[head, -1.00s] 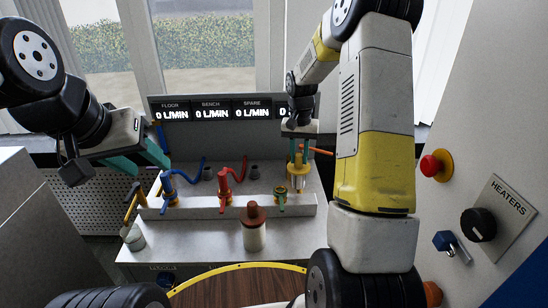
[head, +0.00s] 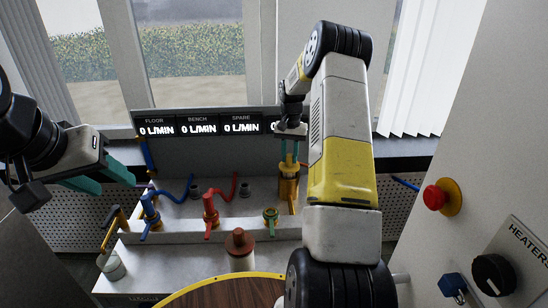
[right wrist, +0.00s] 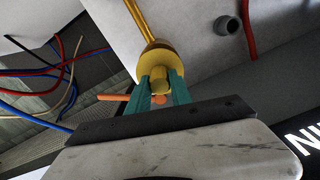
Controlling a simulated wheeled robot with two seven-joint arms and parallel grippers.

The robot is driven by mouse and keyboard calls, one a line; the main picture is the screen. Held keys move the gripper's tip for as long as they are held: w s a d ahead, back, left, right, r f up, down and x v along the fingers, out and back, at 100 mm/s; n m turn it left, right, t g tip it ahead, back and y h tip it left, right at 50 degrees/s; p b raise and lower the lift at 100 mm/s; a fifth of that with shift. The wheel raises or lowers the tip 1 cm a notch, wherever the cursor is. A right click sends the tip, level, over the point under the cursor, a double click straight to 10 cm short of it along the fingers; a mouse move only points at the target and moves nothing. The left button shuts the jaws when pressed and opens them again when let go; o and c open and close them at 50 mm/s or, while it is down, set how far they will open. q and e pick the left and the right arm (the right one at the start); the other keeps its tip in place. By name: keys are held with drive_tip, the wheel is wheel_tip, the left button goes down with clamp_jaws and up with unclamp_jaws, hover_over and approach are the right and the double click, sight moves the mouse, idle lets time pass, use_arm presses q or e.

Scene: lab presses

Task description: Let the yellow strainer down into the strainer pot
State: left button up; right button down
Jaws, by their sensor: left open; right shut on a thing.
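My right gripper (head: 289,160) points down at the back right of the bench unit, its teal fingers shut on the yellow strainer. In the right wrist view the strainer (right wrist: 159,76) shows as a yellow stem between the fingertips. The brass-yellow strainer pot (head: 288,190) stands upright directly below the fingers, and its round yellow rim (right wrist: 150,60) surrounds the stem in the right wrist view. The strainer's lower part is hidden, so I cannot tell how deep it sits. My left gripper (head: 105,183) is open and empty at the left, away from the pot.
Blue (head: 150,215), red (head: 211,212) and green (head: 270,218) valves stand left of the pot. A brown-capped container (head: 240,250) is in front, with a pale cup (head: 112,266) at front left. A display panel (head: 200,127) rises behind. A heater panel (head: 495,270) is on the right.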

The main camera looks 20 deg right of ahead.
sight(290, 164)
drive_tip(key=shift+f, duration=1.8)
drive_tip(key=c, duration=1.1)
unclamp_jaws()
drive_tip(key=shift+c, duration=0.2)
